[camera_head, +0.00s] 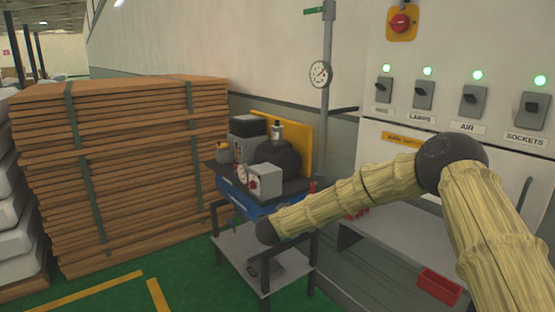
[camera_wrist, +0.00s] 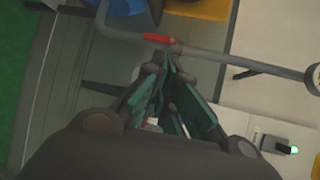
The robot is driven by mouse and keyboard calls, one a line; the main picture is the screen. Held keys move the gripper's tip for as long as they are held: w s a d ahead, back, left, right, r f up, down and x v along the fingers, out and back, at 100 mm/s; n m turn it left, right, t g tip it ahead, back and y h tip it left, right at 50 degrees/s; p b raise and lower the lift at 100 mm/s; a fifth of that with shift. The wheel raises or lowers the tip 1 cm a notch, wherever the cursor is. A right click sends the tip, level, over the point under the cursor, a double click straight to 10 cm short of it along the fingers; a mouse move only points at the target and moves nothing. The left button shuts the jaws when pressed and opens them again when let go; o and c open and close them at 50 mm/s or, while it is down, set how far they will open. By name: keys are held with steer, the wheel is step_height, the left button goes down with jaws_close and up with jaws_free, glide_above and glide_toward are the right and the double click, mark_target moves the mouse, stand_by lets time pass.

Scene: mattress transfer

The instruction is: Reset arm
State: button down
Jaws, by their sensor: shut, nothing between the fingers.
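My arm (camera_head: 355,195) reaches in from the right in a yellowish sleeve. It bends at a dark elbow and ends in view at a dark round joint (camera_head: 267,232) in front of the compressor cart. The gripper itself cannot be made out in the head view. In the wrist view my gripper (camera_wrist: 160,68) shows dark fingers with green inner faces, their tips together and nothing held. The fingertips appear just below a red handle (camera_wrist: 160,39) on a grey pipe (camera_wrist: 225,58); whether they touch it cannot be told.
A compressor (camera_head: 275,155) stands on a cart (camera_head: 240,250). A tall stack of strapped brown boards (camera_head: 120,170) is at left. A wall panel with switches (camera_head: 423,94) and green lamps is at right, above a grey shelf (camera_head: 400,250) with a red tray (camera_head: 438,286). Green floor shows at lower left.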

steer(key=s+d+f+n+g+y, duration=0.25)
steer(key=s+f+n, duration=0.45)
steer(key=s+f, duration=0.8)
steer(key=s+d+f+n+g+y, duration=0.1)
steer(key=s+f+n+g+y, duration=0.2)
steer(key=s+f+n, duration=0.85)
steer(key=s+d+f+n+g, duration=0.1)
steer(key=s+d+f+g, duration=0.2)
steer(key=s, duration=1)
steer(key=s+d+f+n+g, duration=0.2)
steer(key=s+d+f, duration=0.3)
steer(key=s, duration=0.9)
steer(key=s+d+f+n+g, duration=0.1)
steer(key=s+d+f+g, duration=0.3)
steer(key=s, duration=1)
steer(key=shift+s+d+f+n, duration=0.25)
steer(key=shift+d+f+n, duration=0.1)
steer(key=shift+d, duration=0.7)
steer(key=shift+h, duration=0.25)
